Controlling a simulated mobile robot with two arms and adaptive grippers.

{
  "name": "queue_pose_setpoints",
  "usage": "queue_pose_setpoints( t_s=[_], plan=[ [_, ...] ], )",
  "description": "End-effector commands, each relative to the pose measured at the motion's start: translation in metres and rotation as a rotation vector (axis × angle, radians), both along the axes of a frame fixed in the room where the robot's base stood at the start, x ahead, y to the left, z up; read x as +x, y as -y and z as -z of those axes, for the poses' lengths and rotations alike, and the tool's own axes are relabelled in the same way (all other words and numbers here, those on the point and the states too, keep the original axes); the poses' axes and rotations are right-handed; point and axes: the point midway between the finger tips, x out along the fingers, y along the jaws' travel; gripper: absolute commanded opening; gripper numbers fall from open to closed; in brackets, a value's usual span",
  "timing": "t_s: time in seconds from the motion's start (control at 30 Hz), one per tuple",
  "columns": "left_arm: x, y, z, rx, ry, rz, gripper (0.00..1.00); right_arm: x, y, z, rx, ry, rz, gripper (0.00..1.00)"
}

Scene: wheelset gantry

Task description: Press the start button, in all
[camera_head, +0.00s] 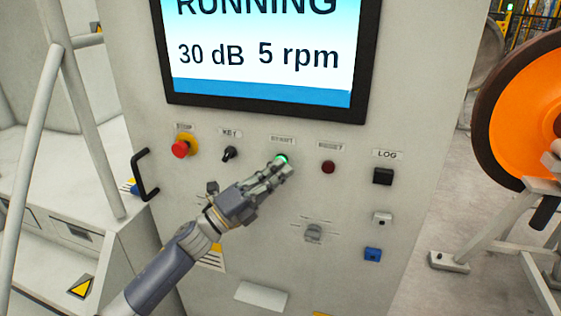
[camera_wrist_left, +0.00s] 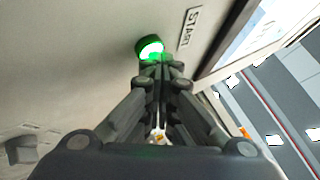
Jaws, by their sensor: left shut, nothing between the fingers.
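The start button (camera_head: 282,158) glows green on the light grey control panel (camera_head: 330,200), under a small label. In the left wrist view the green button (camera_wrist_left: 150,47) is lit, with its START label (camera_wrist_left: 190,27) beside it. My left gripper (camera_head: 280,168) is shut and empty, its fingertips at the lower edge of the button. In the left wrist view the fingertips (camera_wrist_left: 161,62) overlap the button's lower edge; whether they touch it I cannot tell. The screen (camera_head: 265,50) above reads RUNNING, 30 dB, 5 rpm. My right gripper is not in view.
A red stop button (camera_head: 181,149) and a key switch (camera_head: 230,153) sit left of the start button. A dark red button (camera_head: 328,167) and a black LOG button (camera_head: 382,176) sit right. A black handle (camera_head: 145,175) juts out at left. An orange wheel (camera_head: 525,110) stands right.

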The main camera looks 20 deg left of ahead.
Motion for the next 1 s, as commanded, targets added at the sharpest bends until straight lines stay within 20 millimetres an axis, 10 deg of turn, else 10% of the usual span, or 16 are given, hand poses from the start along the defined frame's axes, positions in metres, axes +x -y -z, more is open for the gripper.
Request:
queue_pose_setpoints(
  t_s=[1.0],
  plan=[
    [-0.05,-0.002,0.0,0.0,-0.001,0.0,0.0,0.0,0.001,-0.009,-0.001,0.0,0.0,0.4]
  ],
)
